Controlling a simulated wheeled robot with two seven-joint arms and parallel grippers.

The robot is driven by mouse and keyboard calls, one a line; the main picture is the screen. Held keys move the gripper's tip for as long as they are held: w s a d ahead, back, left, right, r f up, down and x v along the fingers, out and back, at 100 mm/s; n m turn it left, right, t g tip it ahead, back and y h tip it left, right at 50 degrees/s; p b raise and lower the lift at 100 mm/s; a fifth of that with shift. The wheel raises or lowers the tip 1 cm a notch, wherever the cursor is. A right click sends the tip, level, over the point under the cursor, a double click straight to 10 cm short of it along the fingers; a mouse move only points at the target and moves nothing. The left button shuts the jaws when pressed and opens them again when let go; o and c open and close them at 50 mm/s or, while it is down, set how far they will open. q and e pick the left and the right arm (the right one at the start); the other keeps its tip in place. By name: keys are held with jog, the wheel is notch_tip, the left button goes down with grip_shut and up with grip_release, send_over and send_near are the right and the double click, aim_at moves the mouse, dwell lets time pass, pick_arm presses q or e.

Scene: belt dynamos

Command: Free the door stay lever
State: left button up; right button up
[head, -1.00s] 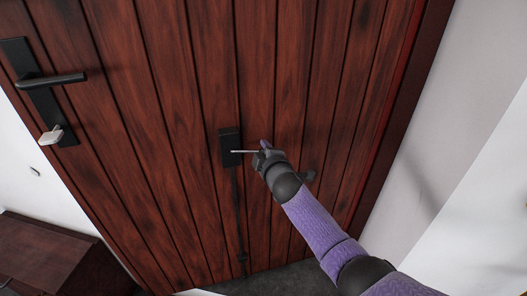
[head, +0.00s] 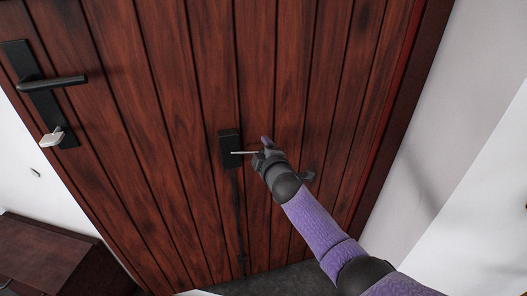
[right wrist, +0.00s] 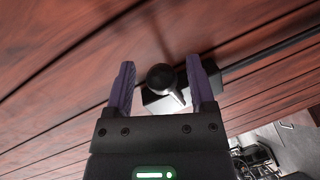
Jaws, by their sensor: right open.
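The door stay lever (head: 242,152) is a thin, pale metal arm sticking out to the right from a black plate (head: 229,141) on the wooden door. In the right wrist view the lever (right wrist: 160,77) shows a round black knob end with bright metal behind it. My right gripper (head: 263,151) is at the lever's outer end. In the right wrist view my right gripper (right wrist: 161,88) is open, with one purple finger on each side of the lever's end. Whether either finger touches it, I cannot tell. My left gripper is out of view.
The dark red plank door (head: 290,60) fills most of the head view. A black door handle (head: 52,80) with a pale thumb-turn (head: 51,135) is at the upper left. A dark wooden box-like piece (head: 45,255) stands at the lower left. A pale wall (head: 450,90) is at the right.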

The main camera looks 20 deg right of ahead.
jog(key=shift+s, duration=0.1)
jog(key=p+v, duration=0.4)
jog(key=v, duration=0.5)
jog(key=shift+s, duration=0.35)
jog(key=s+f+m+g+b, duration=0.15)
jog(key=s+f, duration=0.25)
jog(key=f, duration=0.4)
jog(key=s+f+m+g, duration=0.1)
jog(key=s+f+g, duration=0.25)
jog(key=f, duration=0.45)
jog(key=s+f+m+g, duration=0.2)
jog(key=s+f, duration=0.3)
jog(key=f, duration=0.2)
jog(key=s+a+f+m+g, duration=0.1)
jog(key=s+f, duration=0.4)
jog(key=s, duration=0.5)
jog(key=s+a+f+m+g+b, duration=0.1)
jog(key=s+f+m+g, duration=0.2)
jog(key=s, duration=0.8)
jog(key=s+a+f+m+g+y+b, duration=0.1)
jog(key=s+f+g, duration=0.3)
jog(key=s+f, duration=0.4)
jog(key=s+m, duration=0.1)
jog(key=s, duration=0.2)
